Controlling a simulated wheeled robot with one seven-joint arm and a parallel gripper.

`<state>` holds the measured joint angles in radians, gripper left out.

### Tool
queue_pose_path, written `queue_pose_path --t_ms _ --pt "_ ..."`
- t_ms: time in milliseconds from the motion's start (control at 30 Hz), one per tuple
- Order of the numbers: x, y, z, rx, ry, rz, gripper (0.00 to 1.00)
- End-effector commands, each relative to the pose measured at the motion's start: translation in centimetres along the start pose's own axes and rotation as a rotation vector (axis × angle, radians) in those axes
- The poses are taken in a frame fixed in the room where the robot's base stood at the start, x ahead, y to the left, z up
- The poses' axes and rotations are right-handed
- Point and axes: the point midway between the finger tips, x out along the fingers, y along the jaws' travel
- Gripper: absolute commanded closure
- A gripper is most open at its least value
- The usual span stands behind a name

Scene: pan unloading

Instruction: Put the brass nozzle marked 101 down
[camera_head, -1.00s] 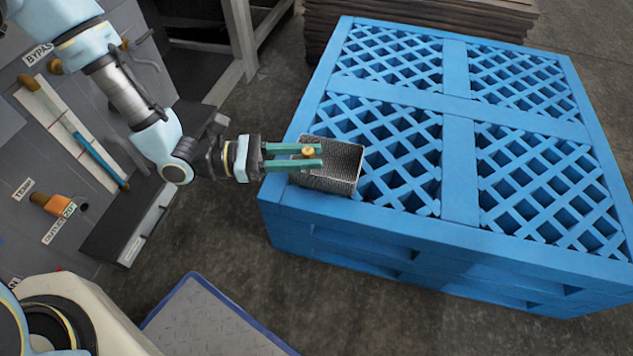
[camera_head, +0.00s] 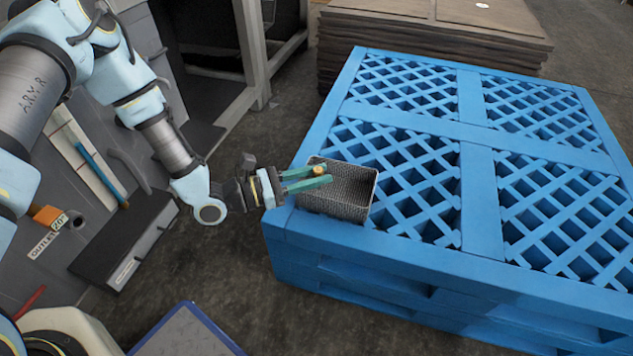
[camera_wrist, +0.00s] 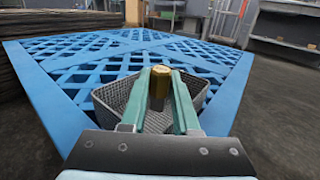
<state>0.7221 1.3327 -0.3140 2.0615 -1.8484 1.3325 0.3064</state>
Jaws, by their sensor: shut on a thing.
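The brass nozzle (camera_head: 319,169) is held between the green fingers of my gripper (camera_head: 312,177), which is shut on it. The wrist view shows the nozzle (camera_wrist: 160,86) upright between the fingertips (camera_wrist: 158,100); I cannot read its marking. It is over a grey mesh basket (camera_head: 352,208), near the basket's left side in the head view. The basket (camera_wrist: 112,112) also shows behind and around the fingers in the wrist view. I cannot tell how far the nozzle is above the basket floor. No other item is visible in the basket.
The basket stands on the near left corner of a blue lattice pallet (camera_head: 480,150). Brown stacked boards (camera_head: 430,45) lie behind it. A grey panel with an orange fitting (camera_head: 45,214) and a black ledge (camera_head: 122,240) is at the left. The pallet's right part is clear.

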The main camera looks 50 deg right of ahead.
Motion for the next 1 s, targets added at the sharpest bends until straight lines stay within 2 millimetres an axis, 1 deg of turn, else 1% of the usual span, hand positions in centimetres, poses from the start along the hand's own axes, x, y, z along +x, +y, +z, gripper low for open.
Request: queue_pose_path --t_ms 33,100,367,867,900,1000 --pt "0.1 -0.1 -1.1 -0.001 0.0 -0.002 1.0" --pt "0.1 -0.1 -1.5 0.0 0.0 -0.001 1.0" --pt "0.0 0.0 -1.4 0.0 0.0 -0.001 1.0" --pt "0.0 0.0 -2.7 0.0 0.002 0.0 1.0" --pt "0.0 0.0 -2.7 0.0 0.003 0.0 0.68" --pt "0.0 0.0 -2.8 -0.001 0.005 0.0 0.56"
